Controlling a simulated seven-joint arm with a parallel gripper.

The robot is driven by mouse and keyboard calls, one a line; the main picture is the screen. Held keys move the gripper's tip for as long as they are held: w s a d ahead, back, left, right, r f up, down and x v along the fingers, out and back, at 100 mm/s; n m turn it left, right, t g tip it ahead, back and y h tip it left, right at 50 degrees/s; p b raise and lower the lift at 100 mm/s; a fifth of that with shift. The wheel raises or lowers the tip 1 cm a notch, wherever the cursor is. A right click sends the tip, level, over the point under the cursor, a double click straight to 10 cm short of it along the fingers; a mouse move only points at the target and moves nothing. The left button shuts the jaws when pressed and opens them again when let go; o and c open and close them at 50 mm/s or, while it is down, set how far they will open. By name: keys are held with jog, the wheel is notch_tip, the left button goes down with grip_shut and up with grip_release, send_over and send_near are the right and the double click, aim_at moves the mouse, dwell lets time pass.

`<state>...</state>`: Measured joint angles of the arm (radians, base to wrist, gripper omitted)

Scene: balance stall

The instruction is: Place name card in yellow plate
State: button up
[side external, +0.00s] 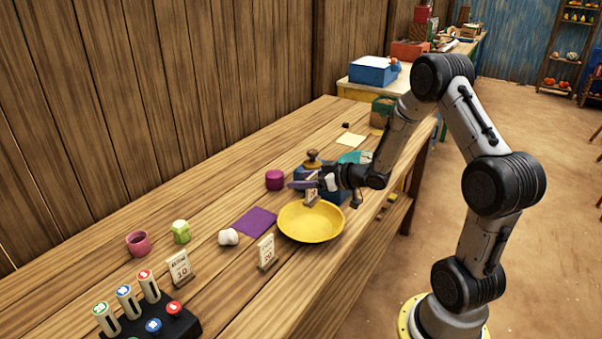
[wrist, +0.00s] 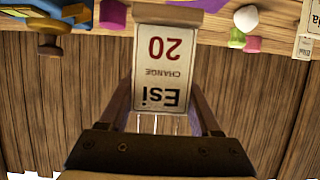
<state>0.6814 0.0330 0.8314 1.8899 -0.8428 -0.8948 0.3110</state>
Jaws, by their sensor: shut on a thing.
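The name card (wrist: 165,65) is cream with "Esi", "CHANGE" and a red "20", and appears upside down in the wrist view. My gripper (wrist: 163,112) is shut on it, with a finger at each side. In the side external view my gripper (side external: 318,184) holds the card (side external: 312,197) over the back part of the yellow plate (side external: 312,228). The plate is round and shallow and lies on the wooden table. The card looks close above the plate; whether it touches cannot be told. I cannot make out the plate in the wrist view.
A blue balance base (side external: 335,196) with a brass knob stands right behind the plate. A dark peg block (side external: 165,328) is at front left.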

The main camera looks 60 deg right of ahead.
send_over(303, 223)
jog(key=shift+a+f, duration=0.1)
jog(key=shift+f, duration=3.8)
jog(key=o, duration=1.4)
jog(key=shift+o, duration=0.2)
notch_tip(303, 223, up, 7)
jog(key=shift+a, duration=0.1)
